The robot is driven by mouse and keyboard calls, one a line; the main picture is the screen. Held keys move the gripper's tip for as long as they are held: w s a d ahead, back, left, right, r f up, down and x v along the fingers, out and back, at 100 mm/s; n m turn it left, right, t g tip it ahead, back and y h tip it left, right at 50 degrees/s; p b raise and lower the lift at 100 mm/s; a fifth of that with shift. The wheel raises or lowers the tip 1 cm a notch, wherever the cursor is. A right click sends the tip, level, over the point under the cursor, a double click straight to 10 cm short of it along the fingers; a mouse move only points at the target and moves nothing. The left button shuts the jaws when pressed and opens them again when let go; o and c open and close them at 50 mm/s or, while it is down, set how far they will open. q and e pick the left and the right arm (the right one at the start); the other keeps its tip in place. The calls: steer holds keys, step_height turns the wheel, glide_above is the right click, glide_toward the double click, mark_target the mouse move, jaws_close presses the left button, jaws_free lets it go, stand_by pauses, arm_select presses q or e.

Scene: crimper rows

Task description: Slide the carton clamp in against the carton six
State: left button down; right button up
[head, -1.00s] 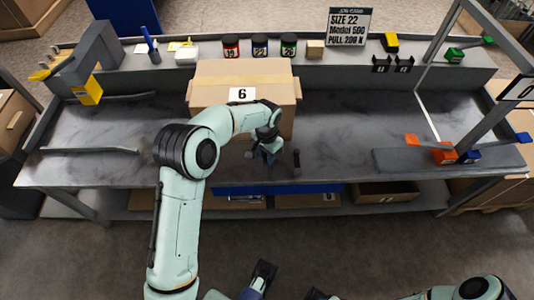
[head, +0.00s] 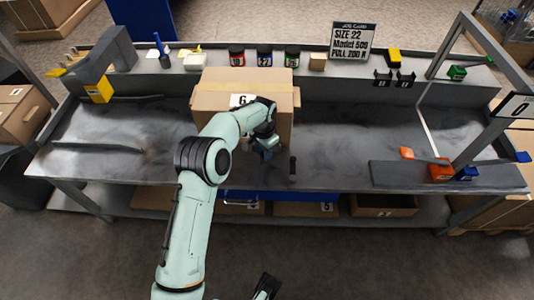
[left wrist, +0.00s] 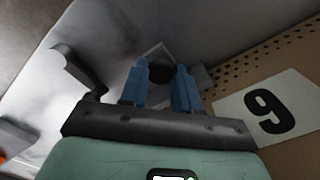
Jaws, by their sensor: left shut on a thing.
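The brown carton six (head: 283,125) stands upright on the grey bench; its label is partly hidden by my left arm. In the left wrist view its side (left wrist: 292,145) and label are on the right. My left gripper (head: 264,152) is low in front of the carton. Its blue fingers (left wrist: 160,88) are shut on a dark round knob on a grey block, apparently the carton clamp (left wrist: 160,71). The gap between clamp and carton is hard to judge. A dark part at the bottom edge is probably my right gripper (head: 267,286); its jaws are unclear.
A short dark post (head: 293,165) stands just right of my left gripper. Several small jars (head: 264,57) and a sign (head: 350,41) line the back ledge. A raised grey block with an orange piece (head: 441,170) is at right.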

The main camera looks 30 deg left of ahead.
arm_select(q)
steer(key=shift+w+d+r, duration=0.1)
steer(key=shift+w, duration=0.05)
steer(key=c, duration=1.1)
jaws_free()
step_height(320, 180, up, 13)
steer(key=p, duration=0.2)
steer(key=shift+r, duration=0.2)
